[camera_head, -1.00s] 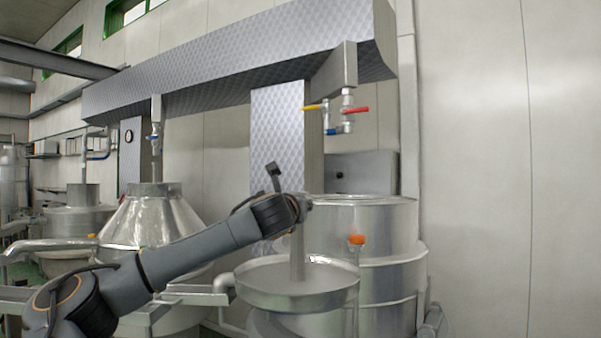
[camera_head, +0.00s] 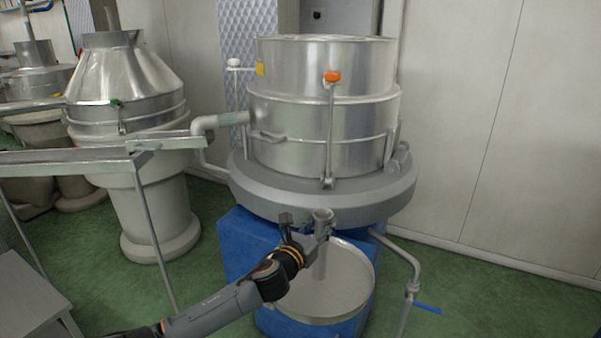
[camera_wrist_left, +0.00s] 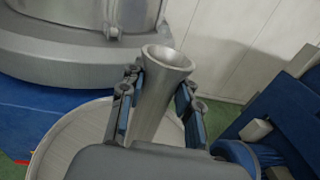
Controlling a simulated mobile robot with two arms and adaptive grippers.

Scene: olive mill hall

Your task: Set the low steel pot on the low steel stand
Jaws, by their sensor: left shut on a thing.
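The low steel pot (camera_head: 345,291) is a wide, shallow round pan with an upright tube (camera_head: 321,256) in its middle. My left gripper (camera_head: 309,240) is shut on this tube near its flared top. In the left wrist view the tube (camera_wrist_left: 157,96) stands between the two fingers, and the pan's rim (camera_wrist_left: 48,148) shows below. The pan looks level. What lies under it is hidden, so I cannot tell if it touches anything. A low grey metal table (camera_head: 28,292) at the bottom left may be the low steel stand; only part shows. My right gripper is not in view.
A big steel vessel (camera_head: 290,130) on a grey round base (camera_head: 320,197) and blue block (camera_head: 238,245) stands just behind the pot. A pipe with a blue-handled valve (camera_head: 413,290) is at its right. A steel trough (camera_head: 80,160) on legs is left. Green floor is open at right.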

